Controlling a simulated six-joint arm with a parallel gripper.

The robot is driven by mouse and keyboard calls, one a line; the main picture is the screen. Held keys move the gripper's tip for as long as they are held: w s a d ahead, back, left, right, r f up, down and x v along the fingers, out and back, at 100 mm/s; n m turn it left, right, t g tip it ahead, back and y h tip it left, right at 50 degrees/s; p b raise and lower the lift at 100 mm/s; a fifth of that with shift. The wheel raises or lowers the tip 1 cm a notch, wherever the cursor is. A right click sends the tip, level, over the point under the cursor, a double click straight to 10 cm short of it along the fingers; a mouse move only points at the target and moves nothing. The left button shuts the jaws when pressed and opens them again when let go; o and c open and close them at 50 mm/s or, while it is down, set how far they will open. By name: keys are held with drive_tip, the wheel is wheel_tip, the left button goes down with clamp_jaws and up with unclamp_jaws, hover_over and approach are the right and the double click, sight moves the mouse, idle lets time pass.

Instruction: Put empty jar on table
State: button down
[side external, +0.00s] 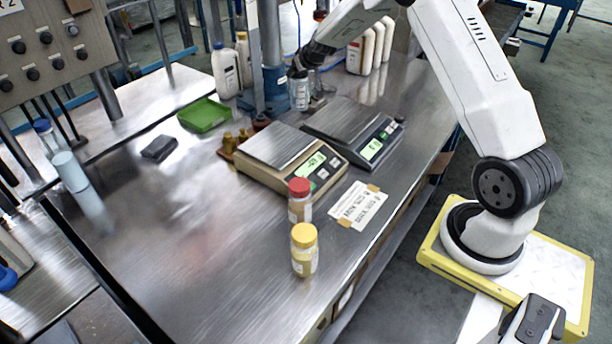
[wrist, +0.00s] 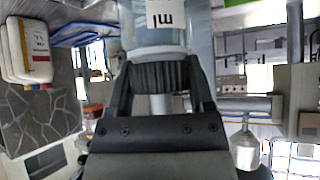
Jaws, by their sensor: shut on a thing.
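The jar (side external: 299,94) is clear, with a pale label, and is at the far end of the metal table (side external: 190,235), near a blue column. My gripper (side external: 298,72) is shut on it. In the wrist view the jar (wrist: 155,40) sits between the two black fingers of my gripper (wrist: 159,72), with "ml" on its label. I cannot tell what is in the jar or whether it touches anything below it.
Two scales (side external: 290,157) (side external: 352,133) stand mid-table. A red-lidded jar (side external: 299,200) and a yellow-lidded jar (side external: 304,250) stand near the front edge, beside a paper note (side external: 354,206). A green tray (side external: 204,115) lies at the left. The front left tabletop is clear.

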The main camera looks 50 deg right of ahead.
drive_tip(key=shift+s+a+r, duration=0.3)
drive_tip(key=shift+s+r, duration=0.05)
drive_tip(key=shift+s, duration=0.4)
drive_tip(key=shift+s+a+r, duration=0.25)
drive_tip(key=shift+s+r, duration=0.15)
drive_tip(key=shift+s, duration=0.3)
drive_tip(key=shift+s+a+r, duration=0.3)
drive_tip(key=shift+s+r, duration=0.05)
drive_tip(key=shift+s, duration=0.4)
drive_tip(key=shift+a, duration=0.1)
drive_tip(key=shift+s+a+r+n, duration=0.2)
drive_tip(key=shift+a+r+n, duration=0.15)
drive_tip(key=shift+a, duration=0.2)
drive_tip(key=s+a+r+n+y, duration=0.3)
drive_tip(key=s+a+r, duration=0.1)
drive_tip(key=a, duration=0.5)
drive_tip(key=s+a+r+n+y, duration=0.3)
drive_tip(key=s+a+r+n, duration=0.1)
drive_tip(key=a, duration=0.5)
drive_tip(key=shift+s, duration=0.7)
drive_tip(key=shift+a+f, duration=0.15)
